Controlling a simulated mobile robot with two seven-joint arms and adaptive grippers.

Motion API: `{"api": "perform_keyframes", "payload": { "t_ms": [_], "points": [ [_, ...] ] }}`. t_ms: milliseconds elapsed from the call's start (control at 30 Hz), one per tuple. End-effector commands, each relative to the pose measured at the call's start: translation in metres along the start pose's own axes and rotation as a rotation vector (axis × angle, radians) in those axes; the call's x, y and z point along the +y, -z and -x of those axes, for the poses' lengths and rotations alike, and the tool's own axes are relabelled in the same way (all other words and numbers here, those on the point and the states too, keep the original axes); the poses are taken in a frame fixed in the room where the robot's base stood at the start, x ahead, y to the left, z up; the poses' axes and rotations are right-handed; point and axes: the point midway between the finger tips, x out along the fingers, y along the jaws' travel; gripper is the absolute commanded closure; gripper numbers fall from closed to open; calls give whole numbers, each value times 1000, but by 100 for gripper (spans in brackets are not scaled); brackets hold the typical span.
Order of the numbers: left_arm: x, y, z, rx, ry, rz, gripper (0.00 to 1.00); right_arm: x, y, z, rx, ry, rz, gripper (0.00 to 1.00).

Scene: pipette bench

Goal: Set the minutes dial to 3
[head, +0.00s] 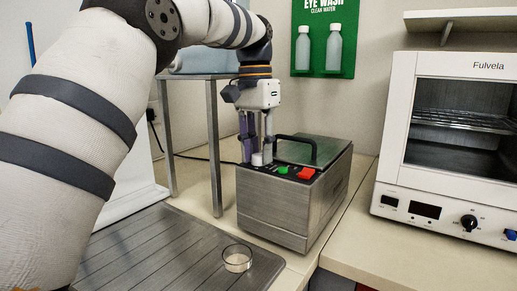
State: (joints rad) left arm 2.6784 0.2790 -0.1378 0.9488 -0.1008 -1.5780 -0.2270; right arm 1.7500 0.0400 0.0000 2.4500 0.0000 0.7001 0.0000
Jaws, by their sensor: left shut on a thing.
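A steel box-shaped device (280,205) with a hinged-looking lid and black handle stands on the bench in the middle. Its sloped top panel carries a green button (283,170), a red button (306,173) and a pale round dial (257,159) at the left end. My left gripper (257,153) comes down from above, fingers pointing down, and is shut on this dial. The fingers cover part of the dial, and its markings and setting cannot be read. My right gripper is not in view.
A white oven (446,150) with a black knob (468,223) stands at the right. A glass dish (237,258) sits on the grooved grey drainboard (150,255) in front. A metal-legged stand (213,140) is behind left. Bare bench lies between device and oven.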

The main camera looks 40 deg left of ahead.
Motion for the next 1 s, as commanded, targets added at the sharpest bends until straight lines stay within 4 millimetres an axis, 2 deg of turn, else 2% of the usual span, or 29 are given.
{"api": "perform_keyframes", "payload": {
  "t_ms": [133, 167, 233, 733, 867, 1000],
  "points": [
    [0, 0, 0, 2, 1, 1, 100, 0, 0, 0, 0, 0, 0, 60],
    [0, 0, 0, 2, 1, 1, 70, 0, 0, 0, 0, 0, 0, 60],
    [0, 0, 0, 2, 1, 2, 54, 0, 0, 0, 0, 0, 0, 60],
    [0, 0, 0, 2, 1, 35, 53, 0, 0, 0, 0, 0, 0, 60],
    [0, 0, 0, 13, 3, 235, 53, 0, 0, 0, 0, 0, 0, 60],
    [0, -1, 0, 32, 3, 589, 53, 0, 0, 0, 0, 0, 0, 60]
  ]
}}
